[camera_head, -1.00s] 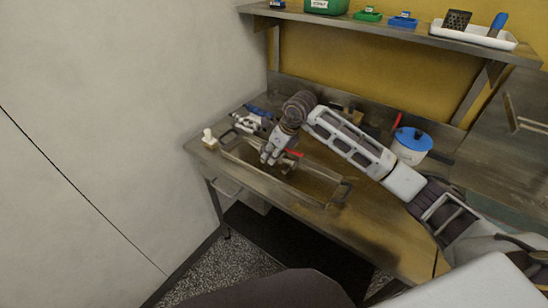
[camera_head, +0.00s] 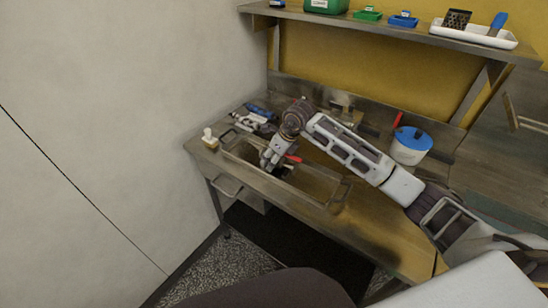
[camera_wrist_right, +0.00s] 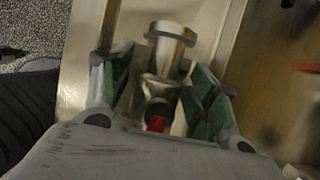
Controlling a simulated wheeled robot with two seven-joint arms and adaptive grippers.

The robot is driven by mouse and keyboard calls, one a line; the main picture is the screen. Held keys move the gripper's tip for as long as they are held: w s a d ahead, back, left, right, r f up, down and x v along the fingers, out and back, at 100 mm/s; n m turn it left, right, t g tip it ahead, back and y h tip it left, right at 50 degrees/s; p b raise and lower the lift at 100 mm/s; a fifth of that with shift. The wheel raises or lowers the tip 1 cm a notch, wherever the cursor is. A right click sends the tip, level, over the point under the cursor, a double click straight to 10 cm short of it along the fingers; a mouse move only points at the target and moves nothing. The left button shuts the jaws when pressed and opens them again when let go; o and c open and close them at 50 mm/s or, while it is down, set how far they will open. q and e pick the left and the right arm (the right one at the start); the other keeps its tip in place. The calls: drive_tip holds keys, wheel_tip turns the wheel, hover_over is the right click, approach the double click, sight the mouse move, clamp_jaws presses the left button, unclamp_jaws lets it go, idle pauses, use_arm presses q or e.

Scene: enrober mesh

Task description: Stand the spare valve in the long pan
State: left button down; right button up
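The long pan (camera_head: 302,194) is a metal tray with end handles near the table's front edge. The spare valve is a metal body with a round flange and a red handle; its handle (camera_head: 293,158) shows at the pan, while the gripper hides much of its body. In the right wrist view the valve (camera_wrist_right: 168,60) lies between the green pads of my right gripper (camera_wrist_right: 165,85), flange away from me. The fingers are apart with a gap beside the left pad. The gripper reaches down into the pan. I cannot tell whether the valve stands freely. My left gripper is out of view.
A white pot with a blue lid (camera_head: 411,142) stands to the right. Silver and blue parts (camera_head: 255,120) lie behind the pan. A small white item (camera_head: 208,137) is at the left corner. A shelf (camera_head: 400,33) hangs above. The right table front is clear.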

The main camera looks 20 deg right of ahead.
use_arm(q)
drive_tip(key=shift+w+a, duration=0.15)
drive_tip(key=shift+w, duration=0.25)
use_arm(e)
drive_tip(key=shift+r, duration=0.1)
drive_tip(key=shift+s+d+r, duration=0.1)
drive_tip(key=shift+d+r, duration=0.05)
drive_tip(key=shift+r, duration=0.4)
drive_tip(key=v, duration=0.4)
drive_tip(key=shift+s+d+r, duration=0.1)
drive_tip(key=shift+r, duration=0.2)
drive_tip(key=v, duration=0.6)
drive_tip(key=shift+f, duration=0.1)
drive_tip(key=shift+s, duration=0.15)
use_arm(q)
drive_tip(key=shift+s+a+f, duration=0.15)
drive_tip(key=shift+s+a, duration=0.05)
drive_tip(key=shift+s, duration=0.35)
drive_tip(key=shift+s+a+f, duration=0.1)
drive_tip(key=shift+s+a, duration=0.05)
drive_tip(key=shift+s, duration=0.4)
